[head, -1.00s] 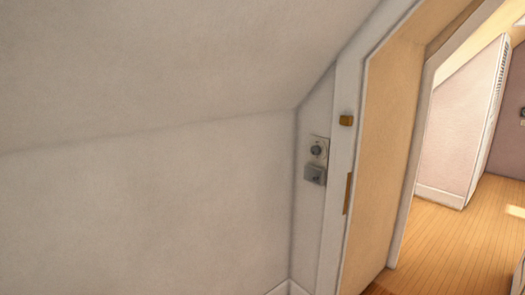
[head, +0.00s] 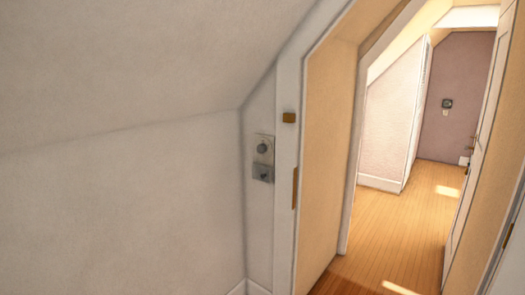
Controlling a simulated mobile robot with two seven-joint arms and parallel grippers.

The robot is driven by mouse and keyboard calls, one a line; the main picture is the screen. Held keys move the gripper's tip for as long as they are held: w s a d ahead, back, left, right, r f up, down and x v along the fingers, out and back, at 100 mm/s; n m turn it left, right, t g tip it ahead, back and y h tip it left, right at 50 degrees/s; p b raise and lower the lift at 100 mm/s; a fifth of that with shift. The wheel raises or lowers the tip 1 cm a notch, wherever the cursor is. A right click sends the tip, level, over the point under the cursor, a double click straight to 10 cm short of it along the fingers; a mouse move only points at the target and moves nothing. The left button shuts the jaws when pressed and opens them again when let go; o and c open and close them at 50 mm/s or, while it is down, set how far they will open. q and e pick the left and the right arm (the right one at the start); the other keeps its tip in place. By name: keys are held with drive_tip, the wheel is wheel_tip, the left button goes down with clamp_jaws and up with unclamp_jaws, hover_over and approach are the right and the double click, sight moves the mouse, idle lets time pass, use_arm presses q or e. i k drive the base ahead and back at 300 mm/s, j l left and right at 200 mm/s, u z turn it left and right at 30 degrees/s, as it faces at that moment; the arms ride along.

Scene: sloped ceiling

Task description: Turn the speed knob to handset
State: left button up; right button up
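A small wall plate (head: 269,142) is mounted on the narrow wall strip just left of the door frame. It carries a round dark grey knob (head: 262,148) in its upper part and a grey box-like piece (head: 262,173) below. Any markings on the plate are too small to read, and I cannot tell which way the knob points. Another dark device (head: 447,103) with a small light plate under it hangs on the far mauve wall. Neither of my grippers shows in the head view.
A sloped ceiling (head: 140,60) comes down low over the pale wall (head: 120,210) on the left. A doorway with a white frame (head: 287,180) opens onto a wooden floor (head: 400,225). A white door (head: 475,160) stands open at the right.

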sight(261, 149)
drive_tip(key=i+l, duration=0.2)
drive_tip(key=i, duration=0.35)
drive_tip(key=i+l, duration=0.2)
drive_tip(key=i, duration=0.3)
drive_tip(key=i+l, duration=0.25)
drive_tip(key=i, duration=0.3)
drive_tip(key=i+l, duration=0.2)
drive_tip(key=i, duration=0.3)
